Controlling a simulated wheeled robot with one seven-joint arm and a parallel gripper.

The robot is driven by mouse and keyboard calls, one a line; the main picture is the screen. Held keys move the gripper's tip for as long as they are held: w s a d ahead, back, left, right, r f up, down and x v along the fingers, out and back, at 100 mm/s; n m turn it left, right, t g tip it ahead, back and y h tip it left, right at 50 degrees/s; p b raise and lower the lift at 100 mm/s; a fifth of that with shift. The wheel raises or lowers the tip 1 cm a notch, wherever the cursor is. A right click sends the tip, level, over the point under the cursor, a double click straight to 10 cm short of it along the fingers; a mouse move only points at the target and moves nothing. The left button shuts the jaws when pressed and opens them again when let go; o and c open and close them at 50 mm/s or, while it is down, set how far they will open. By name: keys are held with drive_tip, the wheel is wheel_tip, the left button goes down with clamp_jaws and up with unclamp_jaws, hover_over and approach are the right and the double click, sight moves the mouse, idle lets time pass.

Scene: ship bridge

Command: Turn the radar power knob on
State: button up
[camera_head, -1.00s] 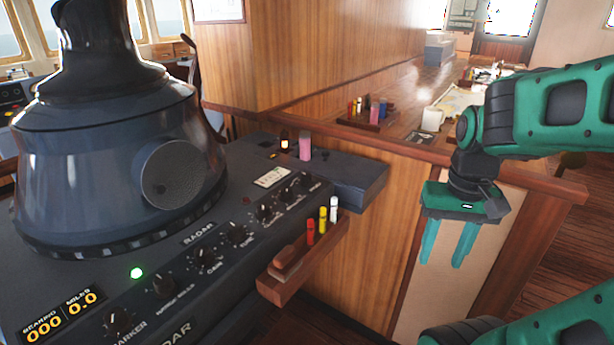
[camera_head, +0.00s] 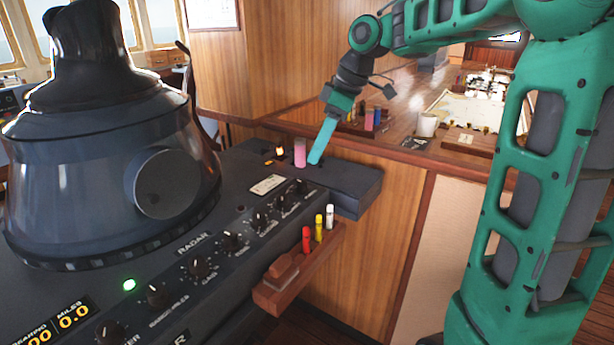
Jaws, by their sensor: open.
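The dark radar console (camera_head: 215,300) carries a row of black knobs along its sloped front, including one under the RADAR label (camera_head: 199,266) and one at the far end (camera_head: 300,186). I cannot read which knob is the power knob. A green light (camera_head: 129,284) glows on the panel. A pink cylinder (camera_head: 300,152) stands upright on the far end of the console, beside an orange-lit lamp (camera_head: 279,150). My gripper (camera_head: 316,160) is open and empty, pointing down just right of the pink cylinder. Its fingers overlap in this view, and I cannot tell whether they touch anything.
A wooden holder (camera_head: 281,292) with red, yellow and white markers juts from the console's right side. A large radar hood (camera_head: 110,150) stands on the left. A chart table (camera_head: 400,85) with a white mug (camera_head: 427,124) lies behind a wooden ledge.

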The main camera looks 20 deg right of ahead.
sight(302, 182)
drive_tip(key=x, duration=0.9)
drive_tip(key=shift+f, duration=0.3)
drive_tip(key=shift+c, duration=0.6)
clamp_jaws()
